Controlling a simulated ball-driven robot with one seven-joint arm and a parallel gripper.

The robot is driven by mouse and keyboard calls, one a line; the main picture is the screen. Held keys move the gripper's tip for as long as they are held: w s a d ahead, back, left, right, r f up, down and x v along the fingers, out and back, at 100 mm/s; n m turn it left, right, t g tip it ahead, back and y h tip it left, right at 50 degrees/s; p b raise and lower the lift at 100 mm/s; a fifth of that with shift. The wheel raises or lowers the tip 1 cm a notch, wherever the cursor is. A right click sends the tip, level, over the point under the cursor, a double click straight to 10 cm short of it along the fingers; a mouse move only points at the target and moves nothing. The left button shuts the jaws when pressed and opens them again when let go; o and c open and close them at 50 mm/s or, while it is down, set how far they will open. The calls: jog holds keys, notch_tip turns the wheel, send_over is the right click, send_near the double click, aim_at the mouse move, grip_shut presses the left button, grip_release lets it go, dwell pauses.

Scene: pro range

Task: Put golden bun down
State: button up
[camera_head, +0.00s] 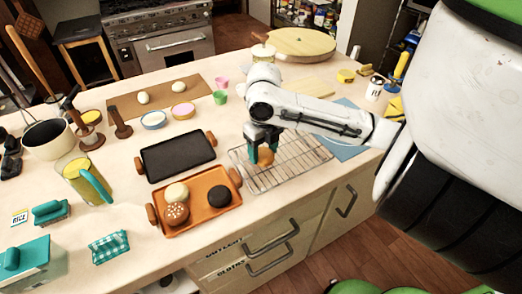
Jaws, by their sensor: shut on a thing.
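My gripper (264,151) is shut on a golden bun (266,157) over the left part of a wire cooling rack (301,163). The bun is partly hidden by the fingers. I cannot tell whether it touches the rack wires. The rack shows no other bun on it.
An orange tray (214,217) left of the rack holds a pale bun (177,192), a brown bun (176,213) and a black round piece (219,195). A black tray (178,156) lies behind it. A blue mat (345,150) lies right of the rack. The counter's front edge is close.

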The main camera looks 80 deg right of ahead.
aim_at(263, 152)
jog(key=shift+f, duration=0.15)
jog(key=o, duration=1.1)
jog(key=shift+c, duration=0.2)
notch_tip(263, 152, up, 12)
